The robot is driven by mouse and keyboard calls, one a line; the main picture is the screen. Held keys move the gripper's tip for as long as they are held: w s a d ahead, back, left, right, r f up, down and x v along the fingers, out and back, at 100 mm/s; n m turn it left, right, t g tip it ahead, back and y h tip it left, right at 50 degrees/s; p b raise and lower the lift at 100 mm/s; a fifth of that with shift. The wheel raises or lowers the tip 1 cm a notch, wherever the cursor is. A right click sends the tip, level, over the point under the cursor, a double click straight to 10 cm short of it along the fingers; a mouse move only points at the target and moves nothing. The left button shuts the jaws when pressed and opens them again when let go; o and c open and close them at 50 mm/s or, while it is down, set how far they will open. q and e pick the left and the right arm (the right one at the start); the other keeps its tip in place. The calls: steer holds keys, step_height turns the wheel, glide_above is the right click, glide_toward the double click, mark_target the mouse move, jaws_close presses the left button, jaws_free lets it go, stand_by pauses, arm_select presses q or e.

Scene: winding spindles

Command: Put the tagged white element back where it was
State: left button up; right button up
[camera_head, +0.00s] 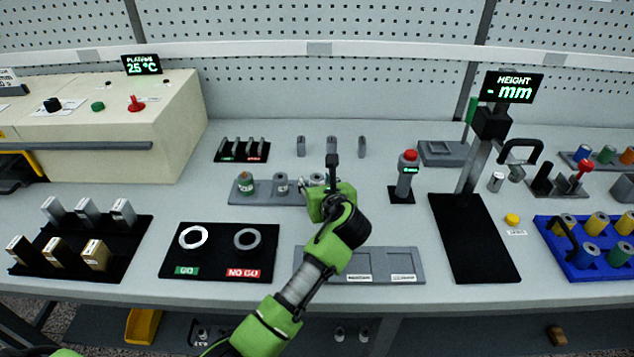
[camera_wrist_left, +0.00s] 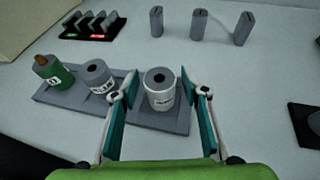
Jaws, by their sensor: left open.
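The white element (camera_wrist_left: 159,96) is a short upright cylinder with a dark hole on top and a printed tag on its side. It stands at the right end of a grey holder (camera_wrist_left: 60,100). In the head view it is mostly hidden behind my left gripper (camera_head: 330,185). In the left wrist view my left gripper (camera_wrist_left: 161,88) is open, with one teal finger pad on each side of the white element; I cannot tell whether either touches. A grey cylinder (camera_wrist_left: 97,76) and a green cylinder (camera_wrist_left: 54,73) stand in the same holder to its left. My right gripper is not in view.
A black GO/NO GO board (camera_head: 220,254) with two rings lies front left. A grey tray (camera_head: 383,264) with labelled recesses lies in front, partly behind my arm. Three grey pieces stand behind the holder. A red-topped device (camera_head: 407,172) and a height gauge (camera_head: 478,240) stand right.

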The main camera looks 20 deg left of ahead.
arm_select(q)
steer(key=v, duration=1)
steer(key=shift+s+d+r, duration=0.15)
steer(key=shift+r, duration=0.05)
steer(key=shift+v, duration=0.75)
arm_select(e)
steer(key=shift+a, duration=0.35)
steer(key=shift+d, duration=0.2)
